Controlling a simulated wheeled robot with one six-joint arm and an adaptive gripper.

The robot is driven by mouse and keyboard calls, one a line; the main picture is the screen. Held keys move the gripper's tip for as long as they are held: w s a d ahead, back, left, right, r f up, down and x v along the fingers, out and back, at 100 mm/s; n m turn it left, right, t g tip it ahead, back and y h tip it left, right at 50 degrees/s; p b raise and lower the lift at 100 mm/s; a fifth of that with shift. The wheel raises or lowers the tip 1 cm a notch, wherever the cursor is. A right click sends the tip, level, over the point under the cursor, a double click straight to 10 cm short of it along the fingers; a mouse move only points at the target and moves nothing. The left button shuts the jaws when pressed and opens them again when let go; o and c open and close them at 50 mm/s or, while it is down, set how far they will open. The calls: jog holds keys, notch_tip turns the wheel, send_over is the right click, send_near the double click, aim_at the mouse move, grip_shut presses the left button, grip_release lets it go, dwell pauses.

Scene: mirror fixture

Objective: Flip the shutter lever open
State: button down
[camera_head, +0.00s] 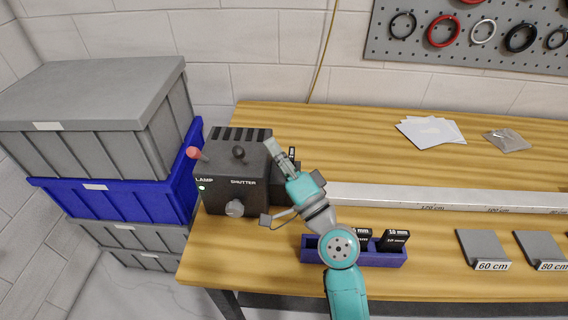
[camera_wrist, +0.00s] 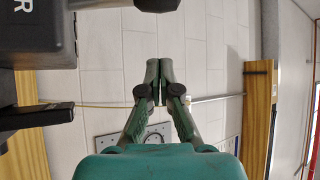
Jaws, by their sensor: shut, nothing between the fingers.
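The dark lamp box (camera_head: 222,185) stands at the left end of the table, with the labels LAMP and SHUTTER on its face. The shutter lever (camera_head: 238,152) has a black ball knob and stands up above the SHUTTER label. My gripper (camera_head: 271,144) is shut and empty, beside the box's upper right edge, to the right of the lever and apart from it. In the wrist view the closed fingers (camera_wrist: 159,64) point up the picture. A dark rounded part (camera_wrist: 156,5) shows at the top edge there; I cannot tell whether it is the lever's knob.
A red-knobbed lever (camera_head: 194,153) and a grey dial (camera_head: 235,208) are on the box, with a lit green lamp. A purple slotted holder (camera_head: 384,259) with black plates stands in front. A long pale rail (camera_head: 390,196) runs right. Stacked bins (camera_head: 100,110) stand left.

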aim_at(242, 156)
jog(key=a, duration=0.3)
jog(key=shift+w+a+r, duration=0.1)
jog(key=shift+w+a, duration=0.2)
jog(key=shift+a, duration=0.1)
jog(key=shift+s+a+f, duration=0.2)
jog(key=shift+s+a, duration=0.1)
jog(key=shift+s, duration=0.1)
jog(key=shift+s+f, duration=0.1)
jog(key=shift+s+a+f, duration=0.25)
jog(key=shift+s+f, duration=0.2)
jog(key=shift+s, duration=0.05)
